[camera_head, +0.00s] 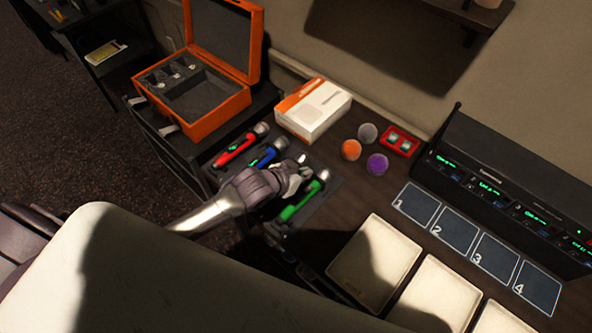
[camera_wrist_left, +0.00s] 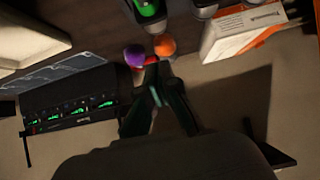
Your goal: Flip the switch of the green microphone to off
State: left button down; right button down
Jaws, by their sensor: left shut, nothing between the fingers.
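The green microphone (camera_head: 303,203) lies in a dark tray (camera_head: 330,187) on the desk, the nearest of the coloured microphones in the head view. Part of it also shows at the top edge of the left wrist view (camera_wrist_left: 148,8). Its switch is too small to make out. My left gripper (camera_head: 301,167) is above the tray, just beside and above the green microphone, partly covering the blue one. Its fingers (camera_wrist_left: 156,72) are shut with nothing between them in the wrist view. My right gripper is not in view.
The red microphone (camera_head: 238,149) and blue microphone (camera_head: 265,158) lie alongside. A white-orange box (camera_head: 313,112), orange ball (camera_head: 351,150), purple ball (camera_head: 377,164), grey ball (camera_head: 368,133) and red case (camera_head: 399,141) are behind. An orange open case (camera_head: 222,117) stands left, the receiver rack (camera_head: 510,185) right.

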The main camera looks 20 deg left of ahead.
pick_arm(q)
jog(key=s+r, duration=0.1)
jog(key=r, duration=0.1)
jog(key=s+a+r, duration=0.1)
jog(key=s+r, duration=0.1)
jog(key=shift+a+r+b, duration=0.15)
jog(key=shift+b, duration=0.2)
